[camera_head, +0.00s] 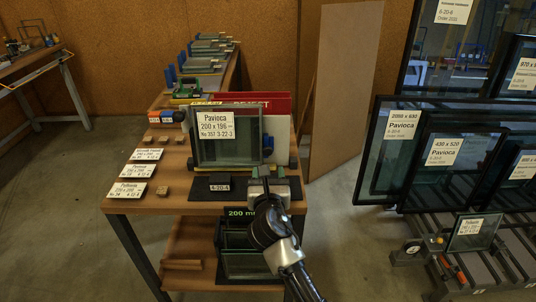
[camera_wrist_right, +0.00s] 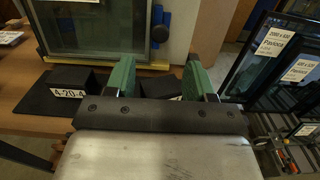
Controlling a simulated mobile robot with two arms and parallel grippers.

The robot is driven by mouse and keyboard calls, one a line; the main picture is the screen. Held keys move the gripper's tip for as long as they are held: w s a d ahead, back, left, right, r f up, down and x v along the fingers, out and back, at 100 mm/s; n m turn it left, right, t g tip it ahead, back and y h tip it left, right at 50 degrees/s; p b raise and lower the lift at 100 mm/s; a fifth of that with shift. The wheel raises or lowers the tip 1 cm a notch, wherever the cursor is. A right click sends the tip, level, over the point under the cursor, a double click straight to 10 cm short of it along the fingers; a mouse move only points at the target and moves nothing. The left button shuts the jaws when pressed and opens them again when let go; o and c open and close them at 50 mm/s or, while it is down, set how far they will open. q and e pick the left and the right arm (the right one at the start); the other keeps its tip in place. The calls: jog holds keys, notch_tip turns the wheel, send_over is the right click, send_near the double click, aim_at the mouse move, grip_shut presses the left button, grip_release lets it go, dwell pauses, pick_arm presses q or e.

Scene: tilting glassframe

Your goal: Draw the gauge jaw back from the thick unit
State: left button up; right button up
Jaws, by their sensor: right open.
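A framed glass unit (camera_head: 228,153) labelled Pavioca 200 x 196 stands upright on the bench; its lower right part shows in the right wrist view (camera_wrist_right: 88,25). In front lies a black base (camera_head: 201,194) with a block (camera_head: 219,182) labelled 4-20-4. A second dark block (camera_wrist_right: 160,85) shows partly between my right gripper's fingers. I cannot tell which part is the gauge jaw. My right gripper (camera_wrist_right: 160,72) is open, its green-padded fingers pointing toward the bench right of the labelled block; I cannot see contact. It shows in the head view too (camera_head: 272,172). My left gripper is not in view.
A dark knob (camera_wrist_right: 160,34) on a blue post stands beside the unit. Small wooden blocks and white cards (camera_head: 139,171) lie on the bench's left. A lower shelf holds more glass (camera_head: 242,264). Framed panes (camera_head: 390,150) and a rack stand at right.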

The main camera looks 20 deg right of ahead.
aim_at(268, 152)
jog(key=b+x, duration=0.1)
jog(key=x, duration=0.8)
jog(key=shift+w+f, duration=0.1)
jog(key=shift+c, duration=0.5)
